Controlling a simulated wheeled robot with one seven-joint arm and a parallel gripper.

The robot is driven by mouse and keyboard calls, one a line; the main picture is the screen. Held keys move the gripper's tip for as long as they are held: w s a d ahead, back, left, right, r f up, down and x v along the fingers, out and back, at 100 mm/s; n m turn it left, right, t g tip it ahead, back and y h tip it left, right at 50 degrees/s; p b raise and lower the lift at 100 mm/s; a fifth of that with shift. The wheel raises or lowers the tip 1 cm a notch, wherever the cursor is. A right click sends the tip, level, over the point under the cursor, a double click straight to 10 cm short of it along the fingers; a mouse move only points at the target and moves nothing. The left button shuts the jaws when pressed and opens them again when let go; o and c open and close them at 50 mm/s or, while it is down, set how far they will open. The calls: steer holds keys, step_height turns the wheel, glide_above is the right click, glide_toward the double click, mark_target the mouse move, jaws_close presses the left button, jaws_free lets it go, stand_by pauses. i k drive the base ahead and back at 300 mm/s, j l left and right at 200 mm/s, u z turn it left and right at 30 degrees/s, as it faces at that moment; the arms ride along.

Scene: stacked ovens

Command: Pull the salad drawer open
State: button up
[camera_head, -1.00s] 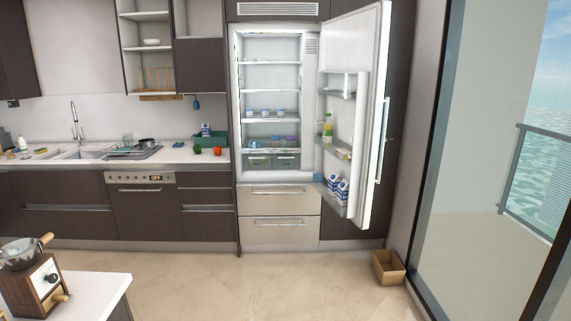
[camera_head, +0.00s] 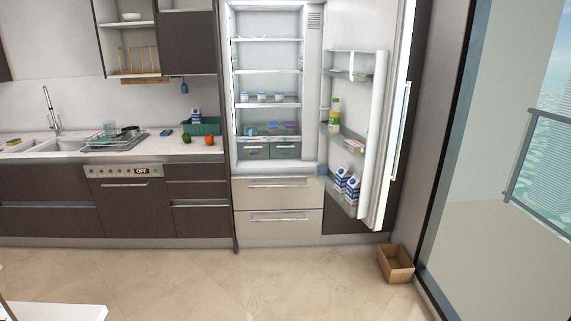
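The fridge (camera_head: 228,110) stands against the back wall with its door (camera_head: 383,130) swung wide open to the right. At the bottom of its lit compartment sit two grey salad drawers side by side, a left one (camera_head: 255,152) and a right one (camera_head: 286,151). Both look pushed in. Each has a small dark grip mark on its front. Two wider drawers, an upper one (camera_head: 277,190) and a lower one (camera_head: 277,228), are shut below the compartment. My gripper is not in view.
An open cardboard box (camera_head: 396,264) lies on the floor at the right, near the glass. The floor (camera_head: 230,285) before the fridge is clear. A white counter corner (camera_head: 55,311) shows at lower left. Milk cartons (camera_head: 347,186) stand in the door shelf.

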mark_target(298, 144)
steer(key=i+j+u, duration=0.25)
steer(key=i, duration=0.55)
steer(key=i+u, duration=0.25)
steer(key=i, duration=1.8)
steer(key=i+u, duration=0.1)
steer(key=i, duration=1.2)
steer(key=i+l+u, duration=0.1)
steer(key=i, duration=0.25)
steer(key=i+l, duration=0.1)
steer(key=i, duration=0.3)
steer(key=j+u, duration=0.05)
